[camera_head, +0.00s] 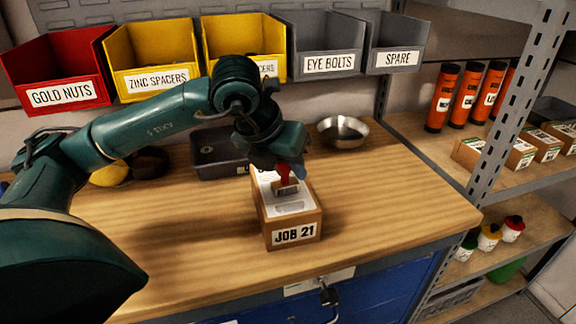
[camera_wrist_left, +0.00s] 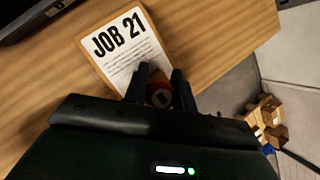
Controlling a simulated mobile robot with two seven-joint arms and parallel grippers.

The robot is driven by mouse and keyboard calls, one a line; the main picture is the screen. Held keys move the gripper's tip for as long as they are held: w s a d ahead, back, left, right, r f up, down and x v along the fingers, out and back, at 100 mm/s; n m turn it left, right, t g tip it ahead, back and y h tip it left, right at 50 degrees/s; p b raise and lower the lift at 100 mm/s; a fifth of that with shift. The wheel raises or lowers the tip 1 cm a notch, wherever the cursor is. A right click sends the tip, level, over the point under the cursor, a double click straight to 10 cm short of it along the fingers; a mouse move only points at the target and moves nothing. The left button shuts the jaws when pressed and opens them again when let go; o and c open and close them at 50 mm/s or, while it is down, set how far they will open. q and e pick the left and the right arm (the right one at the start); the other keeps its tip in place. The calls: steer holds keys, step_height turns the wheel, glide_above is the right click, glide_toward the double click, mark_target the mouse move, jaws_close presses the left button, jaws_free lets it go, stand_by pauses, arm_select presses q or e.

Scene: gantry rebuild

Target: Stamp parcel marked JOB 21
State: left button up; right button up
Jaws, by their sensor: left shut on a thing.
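The parcel marked JOB 21 (camera_head: 294,234) is a brown box on the wooden bench, its label facing the front and a white printed sheet on its top. In the left wrist view, the parcel's top sheet (camera_wrist_left: 128,52) also reads JOB 21. My left gripper (camera_head: 284,168) is shut on a stamp (camera_head: 284,176) with a red handle and a light block. The stamp is over the parcel's top; I cannot tell whether it touches. In the left wrist view, the stamp (camera_wrist_left: 160,97) shows red between the dark fingers (camera_wrist_left: 160,88). My right gripper is not in view.
A metal bowl (camera_head: 342,131) and a dark grey tray (camera_head: 214,152) stand behind the parcel. Labelled bins (camera_head: 160,81) line the back wall. A shelf (camera_head: 440,156) with orange tubes (camera_head: 443,97) and small boxes is on the right. The bench is clear right of the parcel.

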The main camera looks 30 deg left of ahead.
arm_select(q)
steer(key=shift+s+f, duration=0.1)
steer(key=shift+f, duration=0.05)
stand_by(0.3)
steer(key=shift+r+p, duration=2.25)
steer(key=shift+r, duration=1.4)
